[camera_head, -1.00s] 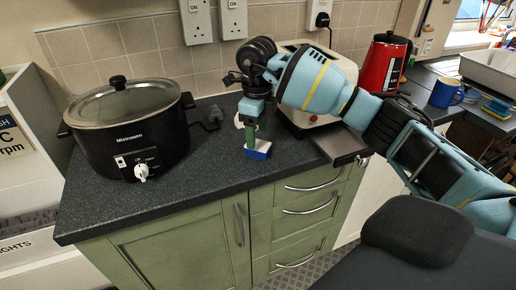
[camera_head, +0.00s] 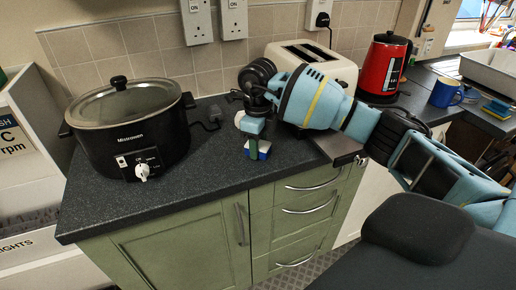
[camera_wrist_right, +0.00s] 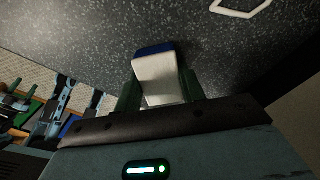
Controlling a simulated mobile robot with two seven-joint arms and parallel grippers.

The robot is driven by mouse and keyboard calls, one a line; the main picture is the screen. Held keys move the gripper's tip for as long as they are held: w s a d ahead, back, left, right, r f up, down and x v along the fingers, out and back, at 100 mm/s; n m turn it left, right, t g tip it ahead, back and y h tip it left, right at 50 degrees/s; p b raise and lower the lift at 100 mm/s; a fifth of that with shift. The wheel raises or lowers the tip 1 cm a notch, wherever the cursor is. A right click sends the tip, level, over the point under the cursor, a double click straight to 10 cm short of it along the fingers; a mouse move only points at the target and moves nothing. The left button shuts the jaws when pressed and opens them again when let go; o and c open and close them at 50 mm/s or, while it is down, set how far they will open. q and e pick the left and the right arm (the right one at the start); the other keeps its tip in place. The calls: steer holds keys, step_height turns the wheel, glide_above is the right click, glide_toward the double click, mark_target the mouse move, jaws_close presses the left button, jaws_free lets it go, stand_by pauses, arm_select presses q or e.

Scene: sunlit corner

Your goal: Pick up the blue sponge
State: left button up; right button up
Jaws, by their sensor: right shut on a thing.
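The blue sponge (camera_head: 265,153), blue with a white layer, is at the tips of my right gripper (camera_head: 255,150) above the dark worktop. In the right wrist view the sponge (camera_wrist_right: 157,75) sits between the two green fingers of the right gripper (camera_wrist_right: 161,88), its white face toward the camera and a blue edge at the top. The right gripper is shut on it. In the head view a finger hides part of the sponge. I cannot tell whether the sponge touches the worktop. My left gripper is not in view.
A black slow cooker (camera_head: 130,130) stands at left on the worktop (camera_head: 190,185). A cream toaster (camera_head: 335,66) is behind my right arm. A red kettle (camera_head: 385,66) and a blue mug (camera_head: 446,93) are at right. The worktop's front middle is clear.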

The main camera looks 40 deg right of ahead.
steer(key=shift+r, duration=0.1)
steer(key=shift+r, duration=0.45)
step_height(320, 180, up, 2)
steer(key=shift+r, duration=0.15)
steer(key=s+a, duration=0.2)
steer(key=s, duration=0.5)
steer(key=s+a+r, duration=0.1)
steer(key=s+a, duration=0.2)
steer(key=s, duration=0.5)
steer(key=shift+a+r+b, duration=0.25)
steer(key=shift+r+b, duration=0.05)
steer(key=shift+b, duration=0.05)
